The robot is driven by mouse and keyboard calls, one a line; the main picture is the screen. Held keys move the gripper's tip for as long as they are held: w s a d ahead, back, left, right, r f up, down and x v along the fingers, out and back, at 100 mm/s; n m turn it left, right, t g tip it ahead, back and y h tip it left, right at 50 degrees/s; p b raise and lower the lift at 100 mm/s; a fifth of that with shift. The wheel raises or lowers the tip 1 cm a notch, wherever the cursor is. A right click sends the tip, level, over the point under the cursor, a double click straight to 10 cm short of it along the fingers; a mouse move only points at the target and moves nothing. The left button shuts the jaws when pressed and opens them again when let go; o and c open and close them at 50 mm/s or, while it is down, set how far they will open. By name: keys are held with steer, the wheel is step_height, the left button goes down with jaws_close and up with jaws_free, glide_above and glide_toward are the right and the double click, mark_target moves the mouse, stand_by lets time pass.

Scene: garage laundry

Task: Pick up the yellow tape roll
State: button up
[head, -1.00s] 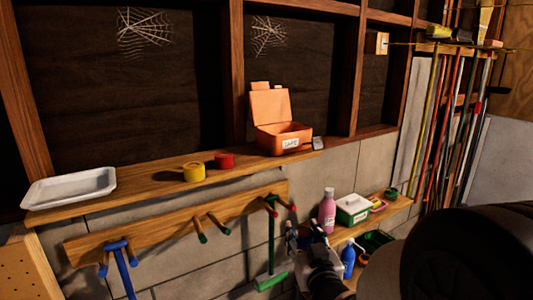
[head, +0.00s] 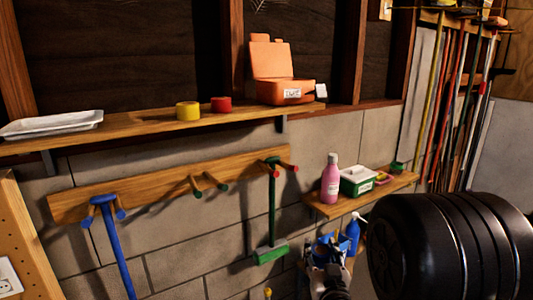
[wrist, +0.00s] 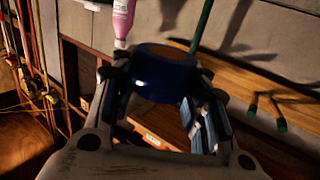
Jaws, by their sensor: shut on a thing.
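The yellow tape roll (head: 188,111) stands on the long wooden upper shelf (head: 130,127), left of a red roll (head: 221,104). It is not visible in the wrist view. My gripper (head: 328,246) is low in the head view, below and to the right of the yellow roll and well apart from it. The wrist view shows its fingers (wrist: 163,85) shut on a blue roll (wrist: 165,72).
An orange toolbox (head: 285,90) with its lid up stands right of the rolls; a white tray (head: 50,125) lies at the left end. Below are a peg rail (head: 150,195) with hanging tools and a small shelf (head: 325,210) with a pink bottle (head: 331,180).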

step_height(320, 180, down, 17)
steer(key=b, duration=1.5)
steer(key=shift+f, duration=0.2)
